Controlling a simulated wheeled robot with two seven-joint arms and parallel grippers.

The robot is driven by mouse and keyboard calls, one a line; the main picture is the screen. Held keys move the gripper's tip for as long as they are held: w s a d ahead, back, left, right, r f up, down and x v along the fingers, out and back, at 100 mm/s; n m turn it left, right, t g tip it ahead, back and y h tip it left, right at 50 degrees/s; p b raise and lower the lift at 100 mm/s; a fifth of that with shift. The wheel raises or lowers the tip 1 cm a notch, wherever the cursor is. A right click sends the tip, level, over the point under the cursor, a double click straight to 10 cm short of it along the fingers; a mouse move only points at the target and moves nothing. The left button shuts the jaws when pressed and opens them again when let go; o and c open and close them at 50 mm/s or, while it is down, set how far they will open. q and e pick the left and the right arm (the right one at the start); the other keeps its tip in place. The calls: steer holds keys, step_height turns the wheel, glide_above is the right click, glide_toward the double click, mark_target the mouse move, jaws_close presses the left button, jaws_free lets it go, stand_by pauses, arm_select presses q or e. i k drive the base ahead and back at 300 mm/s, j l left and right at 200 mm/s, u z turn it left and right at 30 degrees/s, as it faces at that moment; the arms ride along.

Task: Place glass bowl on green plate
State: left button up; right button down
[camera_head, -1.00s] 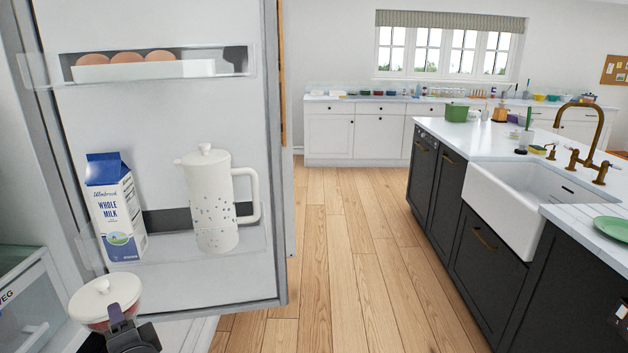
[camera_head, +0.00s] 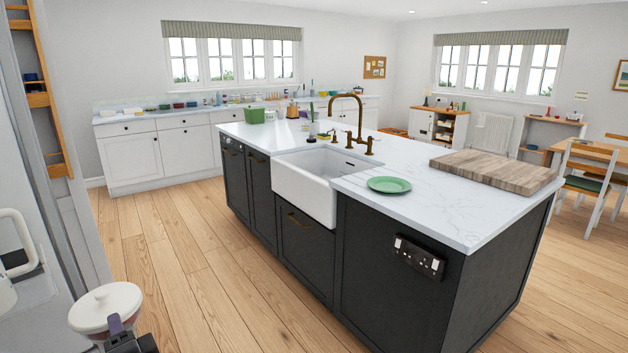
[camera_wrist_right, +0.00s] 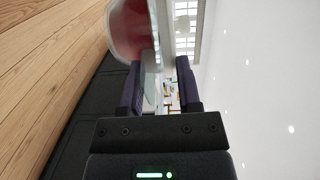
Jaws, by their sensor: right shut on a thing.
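A glass bowl (camera_head: 106,304) with a whitish lid and reddish contents shows at the lower left of the head view. My right gripper (camera_head: 117,326) is shut on it and holds it in the air. In the right wrist view, the bowl (camera_wrist_right: 130,30) is at the top, with its edge between the two dark fingers (camera_wrist_right: 158,85). The green plate (camera_head: 389,184) lies flat and empty on the white island counter, right of the sink and apart from the bowl. My left gripper does not show.
The dark island with a white marble top (camera_head: 440,210) stands ahead. A white sink (camera_head: 310,185) and brass faucet (camera_head: 352,120) are left of the plate. A wooden board (camera_head: 494,168) lies to its right. Wooden floor is clear before the island.

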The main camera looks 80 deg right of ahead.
mark_target(390, 187)
steer(key=i+l+z, duration=0.2)
steer(key=l+z, duration=0.3)
steer(key=i+l+z, duration=0.25)
steer(key=l+z, duration=0.2)
steer(key=i+l+z, duration=0.35)
steer(key=z, duration=0.15)
steer(key=i+l+z, duration=0.35)
steer(key=z, duration=0.15)
steer(key=i+z, duration=0.95)
steer(key=i+j+z, duration=0.2)
steer(key=z, duration=0.3)
steer(key=i+j+z, duration=0.5)
steer(key=k+l, duration=0.1)
